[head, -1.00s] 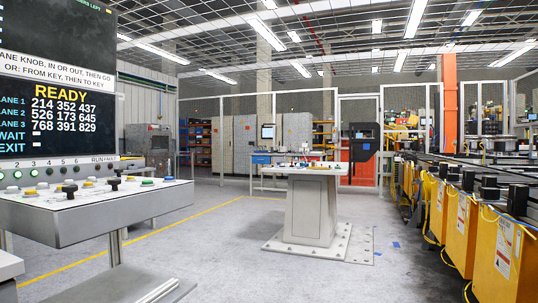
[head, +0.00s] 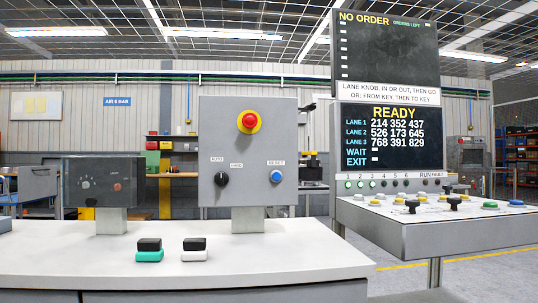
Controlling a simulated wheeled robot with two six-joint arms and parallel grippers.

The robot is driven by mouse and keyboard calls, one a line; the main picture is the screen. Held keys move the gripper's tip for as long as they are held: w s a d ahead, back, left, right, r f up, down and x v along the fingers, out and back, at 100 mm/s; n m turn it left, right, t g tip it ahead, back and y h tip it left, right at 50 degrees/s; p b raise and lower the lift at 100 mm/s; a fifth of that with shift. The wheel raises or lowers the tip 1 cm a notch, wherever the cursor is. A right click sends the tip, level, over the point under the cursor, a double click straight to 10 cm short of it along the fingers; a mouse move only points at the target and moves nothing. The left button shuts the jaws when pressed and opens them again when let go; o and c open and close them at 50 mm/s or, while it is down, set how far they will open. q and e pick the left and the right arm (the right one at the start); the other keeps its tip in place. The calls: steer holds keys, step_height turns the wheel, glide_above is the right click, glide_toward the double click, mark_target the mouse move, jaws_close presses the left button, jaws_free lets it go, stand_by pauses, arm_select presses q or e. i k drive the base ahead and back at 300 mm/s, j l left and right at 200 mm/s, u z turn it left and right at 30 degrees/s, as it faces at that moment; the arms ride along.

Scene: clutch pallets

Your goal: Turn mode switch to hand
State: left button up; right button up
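The mode switch (head: 222,179) is a black rotary knob at the lower left of the upright grey control box (head: 247,150). A small label that seems to read AUTO is above left of it, and another, too small to read surely, is above right. I cannot tell for certain which label the knob points to. A red mushroom button on a yellow ring (head: 250,122) is above, and a blue button (head: 277,176) under a RESET label is to the right. Neither of my grippers is in view.
The box stands on a post on a white counter (head: 300,262). Black-and-green (head: 149,250) and black-and-white (head: 194,249) blocks lie in front. A dark panel (head: 103,182) stands left. A sloped console (head: 440,225) and display (head: 390,137) are right, past a gap.

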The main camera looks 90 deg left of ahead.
mark_target(221, 178)
steer(key=u, duration=2.9)
